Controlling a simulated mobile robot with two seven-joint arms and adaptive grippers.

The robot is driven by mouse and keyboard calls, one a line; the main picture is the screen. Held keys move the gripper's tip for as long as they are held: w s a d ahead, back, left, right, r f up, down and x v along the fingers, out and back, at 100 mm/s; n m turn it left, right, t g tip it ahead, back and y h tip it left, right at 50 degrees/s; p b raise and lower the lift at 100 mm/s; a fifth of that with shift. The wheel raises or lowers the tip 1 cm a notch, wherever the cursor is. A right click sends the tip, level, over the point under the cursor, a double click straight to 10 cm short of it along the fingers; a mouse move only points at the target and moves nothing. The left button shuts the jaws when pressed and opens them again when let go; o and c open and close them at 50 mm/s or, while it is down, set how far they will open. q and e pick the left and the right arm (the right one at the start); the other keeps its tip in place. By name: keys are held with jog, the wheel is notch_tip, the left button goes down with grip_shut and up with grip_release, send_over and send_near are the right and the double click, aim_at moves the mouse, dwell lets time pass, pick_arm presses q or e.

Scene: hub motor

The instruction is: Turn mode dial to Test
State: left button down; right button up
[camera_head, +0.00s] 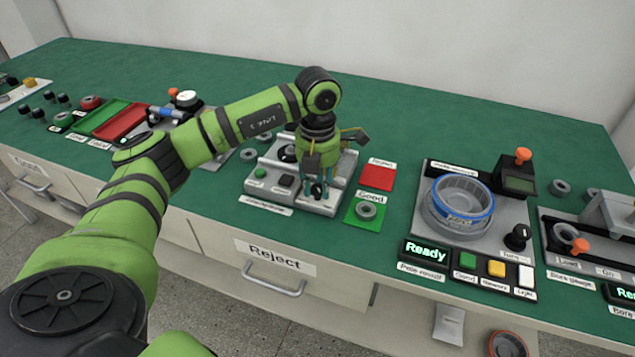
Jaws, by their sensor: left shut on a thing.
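My left gripper (317,187) points down over the right part of a grey fixture (262,182) in the middle of the bench. Its fingers are shut on a small part there, mostly hidden by the fingers. The fixture carries a round black knob (288,153), partly behind the gripper, a green button (260,173) and a dark button (286,181). Its front label is too small to read. Another black knob (517,238) stands on the grey station at the right. I cannot read "Test" at either knob. My right gripper is not in view.
The right station holds a blue-rimmed ring (462,200) and a "Ready" display (425,252). Red and green trays (122,122) lie left, behind my arm.

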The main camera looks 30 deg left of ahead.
aim_at(317, 188)
pick_arm(q)
jog(key=c, duration=0.9)
grip_release()
jog(key=shift+c, duration=0.2)
notch_tip(317, 188, up, 12)
